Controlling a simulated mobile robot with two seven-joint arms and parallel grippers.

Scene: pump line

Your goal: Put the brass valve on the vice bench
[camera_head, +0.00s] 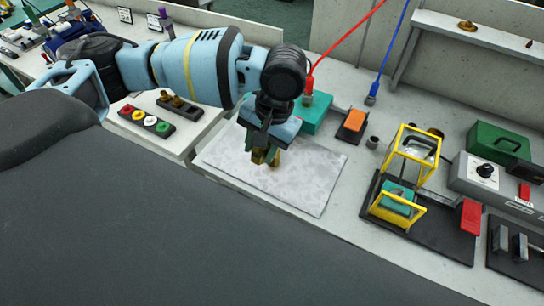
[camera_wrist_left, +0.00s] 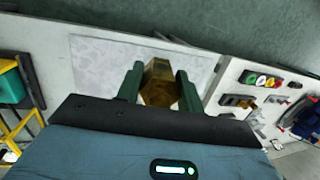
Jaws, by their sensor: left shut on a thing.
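The brass valve (camera_head: 273,159) is a small brass-coloured block in the jaws of my left gripper (camera_head: 264,152). In the left wrist view the valve (camera_wrist_left: 158,84) sits between the two dark green fingers of the gripper (camera_wrist_left: 159,76), which are shut on it. The gripper points down over a pale mottled mat (camera_head: 308,178) on a light grey bench (camera_head: 345,215). I cannot tell whether the valve touches the mat. No vice is clearly visible, so I cannot tell which bench is the vice bench. My right gripper is not in view.
A teal box (camera_head: 316,114) stands just behind the gripper, near red and blue hanging cables. A yellow-framed fixture (camera_head: 415,150) and a green case (camera_head: 497,142) stand to the right. A row of coloured knobs (camera_head: 147,121) lies on the left bench. The mat's front right is clear.

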